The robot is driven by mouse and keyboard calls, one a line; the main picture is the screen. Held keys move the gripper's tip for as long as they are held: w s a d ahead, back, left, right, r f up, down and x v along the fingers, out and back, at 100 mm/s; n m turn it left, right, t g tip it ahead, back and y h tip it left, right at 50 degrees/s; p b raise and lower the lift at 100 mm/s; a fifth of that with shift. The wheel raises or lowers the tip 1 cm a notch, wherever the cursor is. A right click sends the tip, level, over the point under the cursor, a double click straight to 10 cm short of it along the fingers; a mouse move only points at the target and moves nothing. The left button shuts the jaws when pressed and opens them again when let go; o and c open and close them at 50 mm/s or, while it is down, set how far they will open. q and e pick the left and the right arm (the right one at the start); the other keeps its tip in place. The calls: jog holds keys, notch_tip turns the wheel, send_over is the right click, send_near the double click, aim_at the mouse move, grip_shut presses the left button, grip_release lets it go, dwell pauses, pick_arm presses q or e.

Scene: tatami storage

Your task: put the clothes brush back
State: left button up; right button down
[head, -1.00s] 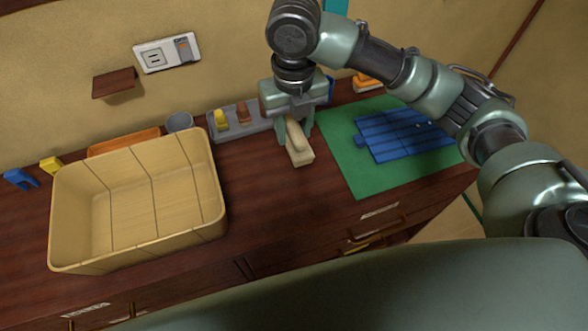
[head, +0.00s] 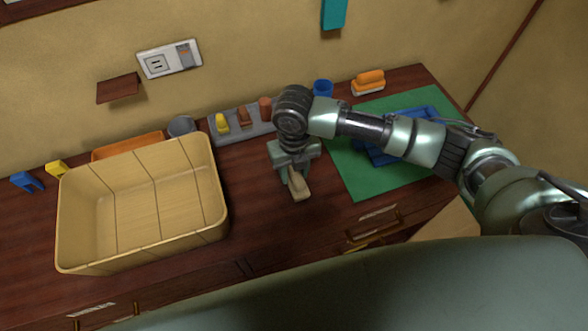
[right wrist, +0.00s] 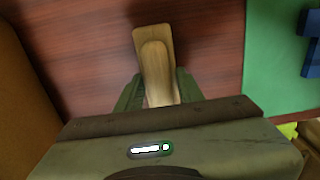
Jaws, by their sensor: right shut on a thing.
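A pale wooden brush (head: 299,186), which I take to be the clothes brush, is in my right gripper (head: 294,172) over the dark wooden top, in front of the grey tray (head: 258,131). In the right wrist view the brush (right wrist: 155,65) shows between the fingers of the right gripper (right wrist: 158,92), its long handle pointing away from the wrist. The gripper is shut on it. I cannot tell whether the brush touches the top. Its underside is hidden. My left gripper is out of view.
The tray holds a yellow piece (head: 222,123) and brown pieces. A large tan basket (head: 72,222) stands left. A green mat (head: 350,180) with a blue folded item (head: 378,152) lies right, partly under my arm. An orange brush (head: 370,78) and blue cup (head: 323,88) stand behind.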

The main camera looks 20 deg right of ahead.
jog(key=shift+f, duration=0.1)
jog(key=c, duration=0.9)
grip_release()
jog(key=shift+r, duration=0.6)
notch_tip(320, 180, up, 10)
jog(key=shift+f+b, duration=0.15)
jog(key=shift+b, duration=0.95)
jog(key=shift+r, duration=0.75)
